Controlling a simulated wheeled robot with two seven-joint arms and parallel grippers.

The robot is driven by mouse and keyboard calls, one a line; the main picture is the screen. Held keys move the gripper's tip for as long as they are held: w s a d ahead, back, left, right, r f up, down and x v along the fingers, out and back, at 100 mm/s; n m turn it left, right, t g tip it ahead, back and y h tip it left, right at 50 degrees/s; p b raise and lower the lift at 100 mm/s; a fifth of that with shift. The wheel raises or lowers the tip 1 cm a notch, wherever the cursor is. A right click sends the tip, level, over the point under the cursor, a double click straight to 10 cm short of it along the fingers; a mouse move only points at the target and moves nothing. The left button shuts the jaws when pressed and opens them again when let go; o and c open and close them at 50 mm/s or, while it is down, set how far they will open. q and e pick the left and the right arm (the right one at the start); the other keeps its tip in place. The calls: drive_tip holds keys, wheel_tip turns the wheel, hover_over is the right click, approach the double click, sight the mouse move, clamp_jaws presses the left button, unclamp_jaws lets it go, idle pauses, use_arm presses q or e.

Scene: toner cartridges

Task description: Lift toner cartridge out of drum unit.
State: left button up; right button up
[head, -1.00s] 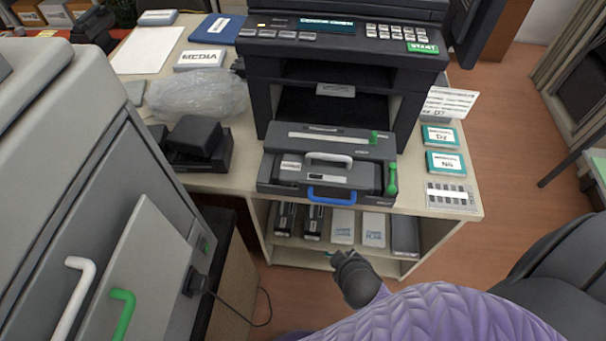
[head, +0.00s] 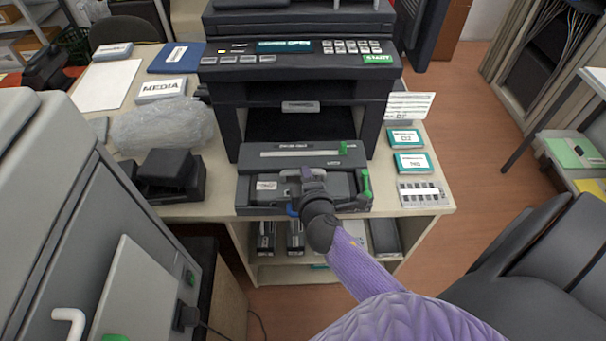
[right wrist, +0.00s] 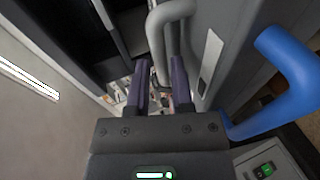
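The drum unit (head: 290,157) is a dark grey tray on the desk in front of the printer. The toner cartridge (head: 268,195) lies in its front part, with a light grey handle on top. My right gripper (head: 312,180) is over the cartridge and hides most of that handle. In the right wrist view the two fingers (right wrist: 158,88) are apart, and the grey handle (right wrist: 157,40) is at and between their tips. A blue handle (right wrist: 290,75) on the unit's front is right of the gripper. A green lever (head: 366,186) stands at the unit's right end. My left gripper is not in view.
The black printer (head: 300,75) stands open behind the unit. Left are a dark device (head: 170,172) and a clear plastic bag (head: 160,125). Labelled boxes (head: 410,163) and a card lie to the right. A grey cabinet (head: 60,180) fills the left foreground.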

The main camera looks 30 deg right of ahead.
drive_tip(key=x, duration=0.3)
drive_tip(key=shift+a, duration=0.1)
clamp_jaws()
idle(0.4)
idle(0.8)
